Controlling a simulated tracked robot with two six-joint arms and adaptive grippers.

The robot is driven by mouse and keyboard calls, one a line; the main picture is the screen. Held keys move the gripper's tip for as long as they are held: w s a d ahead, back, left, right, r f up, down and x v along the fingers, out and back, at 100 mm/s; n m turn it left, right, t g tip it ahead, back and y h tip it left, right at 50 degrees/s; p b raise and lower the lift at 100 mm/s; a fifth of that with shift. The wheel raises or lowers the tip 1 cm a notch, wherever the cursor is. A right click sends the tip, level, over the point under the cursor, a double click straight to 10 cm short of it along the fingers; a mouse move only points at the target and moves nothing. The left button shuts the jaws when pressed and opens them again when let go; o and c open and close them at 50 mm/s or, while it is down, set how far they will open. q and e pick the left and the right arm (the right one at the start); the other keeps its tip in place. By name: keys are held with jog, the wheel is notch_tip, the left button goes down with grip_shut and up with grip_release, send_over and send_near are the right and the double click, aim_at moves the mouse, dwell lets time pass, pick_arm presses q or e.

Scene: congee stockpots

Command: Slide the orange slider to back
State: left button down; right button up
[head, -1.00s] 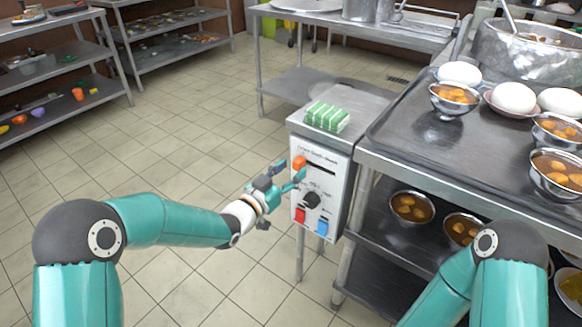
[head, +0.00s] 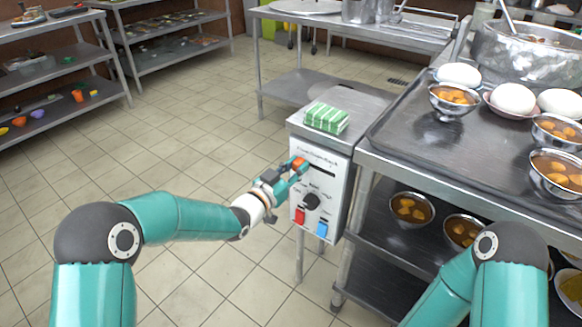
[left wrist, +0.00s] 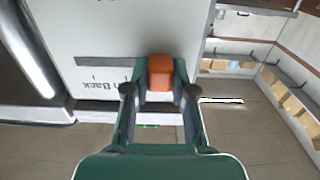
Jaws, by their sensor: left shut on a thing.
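The orange slider (head: 299,163) is a small block at the left end of a dark horizontal slot on the white control panel (head: 335,205). My left gripper (head: 296,168) is at the slider and shut on it. In the left wrist view the orange slider (left wrist: 160,72) sits between the two fingers of my left gripper (left wrist: 160,82), and the word "Back" is printed beside the slot. My right arm (head: 480,275) comes in at the lower right; its gripper is out of view.
The panel also has a black knob (head: 312,201), a red switch (head: 300,216) and a blue switch (head: 322,228). A green-striped block (head: 327,117) lies on top. Floor at left is clear.

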aim_at(331, 174)
pick_arm(q)
jog(key=shift+a, duration=0.1)
jog(key=shift+s+d+f+b, duration=0.15)
jog(key=shift+d+b, duration=0.15)
jog(key=s+d+b, duration=0.1)
jog(key=d, duration=0.1)
jog(key=s+d+b, duration=0.3)
jog(key=shift+d, duration=0.3)
jog(key=shift+s+d, duration=0.3)
jog(key=shift+d, duration=0.1)
jog(key=c, duration=1)
grip_release()
jog(key=shift+o, duration=0.2)
